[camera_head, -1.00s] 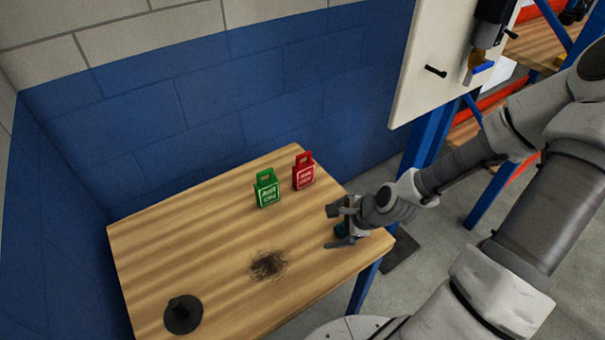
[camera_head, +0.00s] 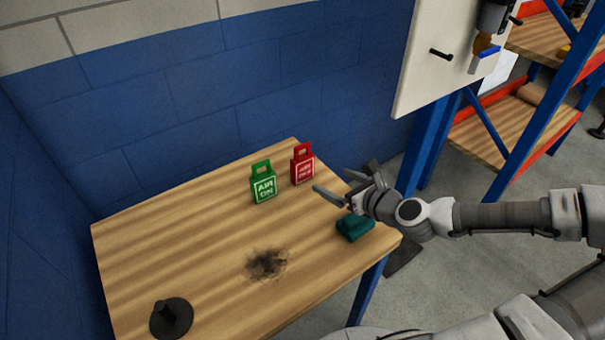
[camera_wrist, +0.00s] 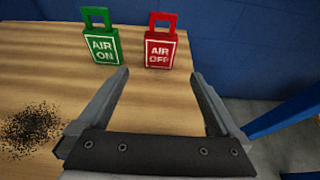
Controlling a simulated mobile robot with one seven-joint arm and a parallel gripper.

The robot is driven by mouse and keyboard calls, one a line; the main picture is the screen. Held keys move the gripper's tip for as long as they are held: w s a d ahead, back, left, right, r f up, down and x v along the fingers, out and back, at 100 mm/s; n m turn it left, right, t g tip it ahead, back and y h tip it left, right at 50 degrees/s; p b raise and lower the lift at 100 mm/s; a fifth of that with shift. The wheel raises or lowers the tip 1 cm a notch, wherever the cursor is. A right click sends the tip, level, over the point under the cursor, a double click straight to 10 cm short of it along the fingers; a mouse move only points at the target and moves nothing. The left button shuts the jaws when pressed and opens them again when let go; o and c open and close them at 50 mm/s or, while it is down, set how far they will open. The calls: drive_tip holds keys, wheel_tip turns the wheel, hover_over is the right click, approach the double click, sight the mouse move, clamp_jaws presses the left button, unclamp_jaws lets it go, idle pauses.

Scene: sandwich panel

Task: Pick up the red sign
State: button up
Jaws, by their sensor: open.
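The red sign (camera_head: 302,165) stands upright near the back edge of the wooden table, with a handle loop on top. In the wrist view the red sign (camera_wrist: 160,46) reads "AIR OFF" and lies ahead of the fingers, a little right of the green sign. My gripper (camera_head: 338,184) is open and empty, above the table's right part, to the right of the red sign and apart from it. In the wrist view my gripper (camera_wrist: 160,82) shows both fingers spread wide, pointing towards the signs.
A green "AIR ON" sign (camera_head: 263,184) stands just left of the red one. A teal object (camera_head: 354,228) lies near the table's right edge. A dark round stand (camera_head: 171,318) and a dark smudge (camera_head: 266,264) are on the table (camera_head: 190,240). A white panel (camera_head: 425,70) hangs at the right.

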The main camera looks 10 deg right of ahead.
sight(305, 168)
drive_tip(key=b+x, duration=0.3)
drive_tip(key=x, duration=0.7)
drive_tip(key=shift+w+a+f+b, duration=0.15)
drive_tip(key=shift+w+b, duration=0.05)
drive_tip(key=shift+b, duration=0.15)
drive_tip(key=shift+f+b+x, duration=0.2)
drive_tip(key=shift+b+x, duration=0.85)
drive_tip(key=shift+x, duration=1.55)
drive_tip(key=c, duration=1.2)
drive_tip(key=shift+r, duration=0.15)
